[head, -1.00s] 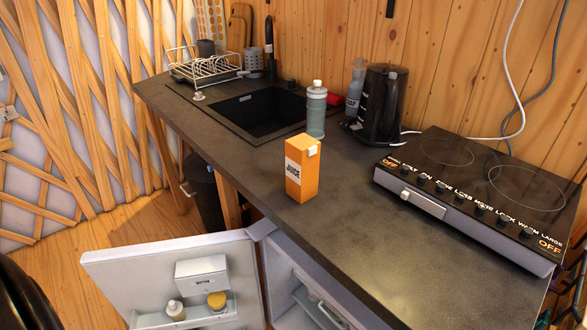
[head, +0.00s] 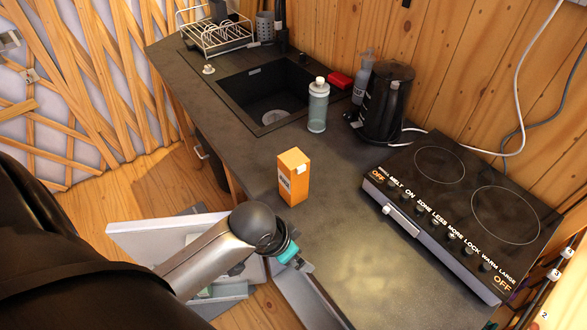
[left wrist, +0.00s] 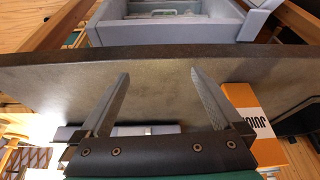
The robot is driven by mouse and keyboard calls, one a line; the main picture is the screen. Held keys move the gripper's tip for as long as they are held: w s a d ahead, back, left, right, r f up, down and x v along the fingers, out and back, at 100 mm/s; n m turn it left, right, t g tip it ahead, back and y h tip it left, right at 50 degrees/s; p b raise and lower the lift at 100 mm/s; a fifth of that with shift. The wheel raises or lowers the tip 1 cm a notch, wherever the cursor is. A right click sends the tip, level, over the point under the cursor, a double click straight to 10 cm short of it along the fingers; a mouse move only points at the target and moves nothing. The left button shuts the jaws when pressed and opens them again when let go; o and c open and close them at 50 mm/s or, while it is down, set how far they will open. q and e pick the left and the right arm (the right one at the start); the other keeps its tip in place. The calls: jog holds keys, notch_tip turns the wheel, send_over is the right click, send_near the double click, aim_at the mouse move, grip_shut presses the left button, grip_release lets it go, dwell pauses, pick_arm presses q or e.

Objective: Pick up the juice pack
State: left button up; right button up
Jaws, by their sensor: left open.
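The orange juice pack (head: 293,178) stands upright on the dark worktop (head: 345,230), near its front edge. In the left wrist view the juice pack (left wrist: 256,122) stands to the right of the gripper's right finger, partly cut off, with its label showing. My left gripper (left wrist: 158,78) is open, with nothing between its fingers. In the head view my left gripper (head: 302,264) is at the counter's front edge, in front of and below the pack; its fingers are mostly hidden there. My right gripper is not in view.
A grey-green bottle (head: 318,107), a black kettle (head: 383,105) and a sink (head: 258,90) lie behind the pack. A hob (head: 450,205) is on the right.

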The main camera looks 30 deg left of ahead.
pick_arm(q)
jog(key=w+a+r+m+p, duration=0.2)
jog(key=w+a+r, duration=0.3)
jog(key=w+r, duration=0.4)
jog(key=n, duration=0.1)
send_near(290, 159)
jog(key=x, duration=0.8)
jog(key=shift+f, duration=0.25)
jog(key=shift+s+x, duration=0.1)
jog(key=shift+x, duration=1.25)
jog(key=shift+s+x, duration=0.15)
jog(key=shift+x, duration=1.2)
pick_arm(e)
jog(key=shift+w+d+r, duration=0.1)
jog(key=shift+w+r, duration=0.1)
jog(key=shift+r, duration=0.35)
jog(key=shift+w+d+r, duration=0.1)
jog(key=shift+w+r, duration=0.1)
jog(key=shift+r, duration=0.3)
pick_arm(q)
grip_shut()
